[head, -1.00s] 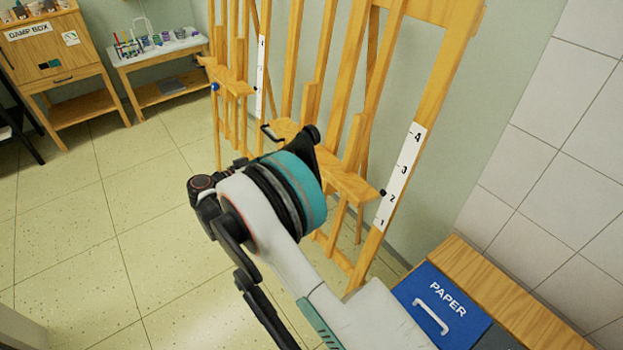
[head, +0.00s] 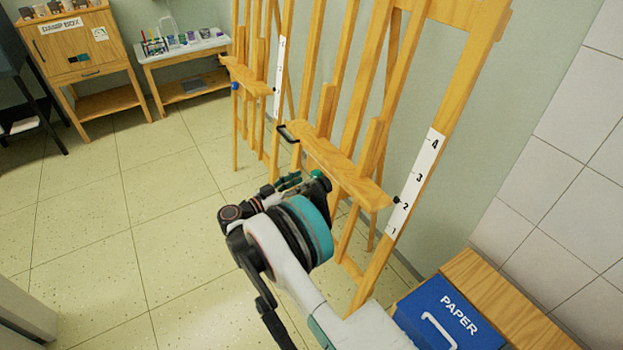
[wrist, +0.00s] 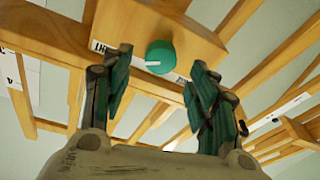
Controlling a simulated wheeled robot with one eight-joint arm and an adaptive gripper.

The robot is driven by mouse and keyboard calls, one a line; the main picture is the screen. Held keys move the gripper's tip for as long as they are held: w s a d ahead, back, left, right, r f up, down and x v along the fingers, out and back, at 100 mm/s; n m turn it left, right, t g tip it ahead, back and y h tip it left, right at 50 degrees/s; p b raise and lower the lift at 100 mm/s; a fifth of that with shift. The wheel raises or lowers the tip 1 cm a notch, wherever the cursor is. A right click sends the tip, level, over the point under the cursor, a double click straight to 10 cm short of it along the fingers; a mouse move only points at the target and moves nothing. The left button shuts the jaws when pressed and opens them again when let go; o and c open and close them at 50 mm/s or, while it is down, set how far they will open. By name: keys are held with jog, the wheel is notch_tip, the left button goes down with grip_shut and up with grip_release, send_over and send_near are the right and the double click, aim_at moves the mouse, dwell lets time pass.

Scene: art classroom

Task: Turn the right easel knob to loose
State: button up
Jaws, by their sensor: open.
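The right easel (head: 340,168) is wooden and stands against the wall. In the wrist view, its green round knob (wrist: 160,56) sits on the wooden block, with a white pointer line pointing left. A partly hidden label (wrist: 98,46) lies left of the knob; I cannot read it. My gripper (wrist: 163,92) is open and empty. Its two fingers stand to either side below the knob, apart from it. In the head view, my gripper (head: 290,181) is just below the easel's ledge, partly hidden by my wrist.
The left easel (head: 245,74) has a blue knob (head: 235,86). A blue PAPER bin (head: 445,310) and wooden bench (head: 500,290) are at the lower right. A damp box cabinet (head: 90,60) and paint shelf (head: 190,52) stand at the back. Open floor lies left.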

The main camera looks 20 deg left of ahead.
aim_at(314, 177)
jog(key=shift+b+x, duration=0.5)
jog(key=shift+x, duration=1.7)
jog(key=shift+s, duration=0.1)
jog(key=c, duration=1.1)
